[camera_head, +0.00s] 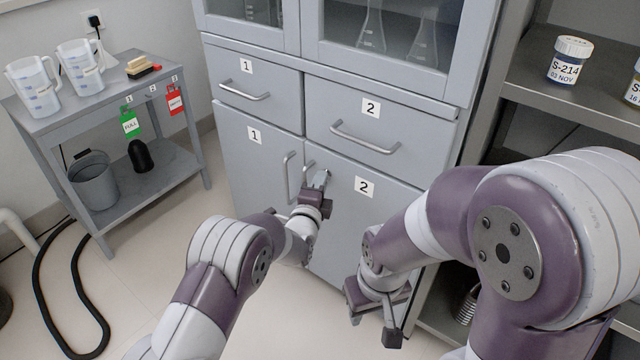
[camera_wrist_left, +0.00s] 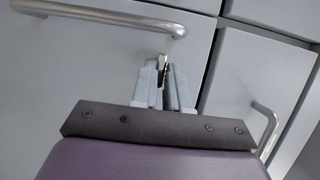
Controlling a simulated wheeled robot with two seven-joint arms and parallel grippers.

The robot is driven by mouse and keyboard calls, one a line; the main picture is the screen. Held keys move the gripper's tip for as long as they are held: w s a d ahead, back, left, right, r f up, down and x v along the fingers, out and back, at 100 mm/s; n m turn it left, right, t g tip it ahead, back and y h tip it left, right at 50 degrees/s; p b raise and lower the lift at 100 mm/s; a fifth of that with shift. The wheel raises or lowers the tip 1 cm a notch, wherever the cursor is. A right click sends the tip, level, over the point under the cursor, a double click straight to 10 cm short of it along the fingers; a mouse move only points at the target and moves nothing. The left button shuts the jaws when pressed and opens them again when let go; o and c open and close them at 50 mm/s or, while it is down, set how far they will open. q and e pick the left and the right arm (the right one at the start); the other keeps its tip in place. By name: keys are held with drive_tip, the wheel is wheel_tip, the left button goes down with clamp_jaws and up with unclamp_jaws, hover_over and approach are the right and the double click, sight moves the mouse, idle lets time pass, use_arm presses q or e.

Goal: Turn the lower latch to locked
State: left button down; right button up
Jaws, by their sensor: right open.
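The lower latch (camera_wrist_left: 163,62) shows in the left wrist view as a small metal and dark piece on the grey cabinet front. Most of it is hidden by my fingers, and I cannot tell its turn angle. My left gripper (camera_wrist_left: 166,82) has its two fingers close together on either side of this piece, shut on it. In the head view my left gripper (camera_head: 321,180) is at the lower doors, beside the vertical door handles.
Drawers 1 (camera_head: 245,92) and 2 (camera_head: 365,142) with bar handles are above the doors, all shut. An open shelf with a labelled jar (camera_head: 570,60) stands at right. A side table (camera_head: 110,85) with beakers stands at left. A black hose (camera_head: 60,300) lies on the floor.

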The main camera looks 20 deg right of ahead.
use_arm(q)
drive_tip(key=shift+w+a+r+n+g+h+p, duration=0.2)
drive_tip(key=shift+n+g+p, duration=0.95)
drive_tip(key=shift+n+p, duration=0.9)
drive_tip(key=shift+d+r+n+g+h+p, duration=0.2)
drive_tip(key=shift+n+g+p, duration=0.9)
drive_tip(key=shift+n+p, duration=0.9)
drive_tip(key=shift+w+a+r+n+g+h+p, duration=0.1)
drive_tip(key=shift+a+n+g+h+p, duration=0.2)
drive_tip(key=shift+n+g+p, duration=1.3)
drive_tip(key=shift+n+t+p, duration=0.35)
drive_tip(key=shift+n+t, duration=0.1)
drive_tip(key=shift+n, duration=0.2)
drive_tip(key=c, duration=1.2)
unclamp_jaws()
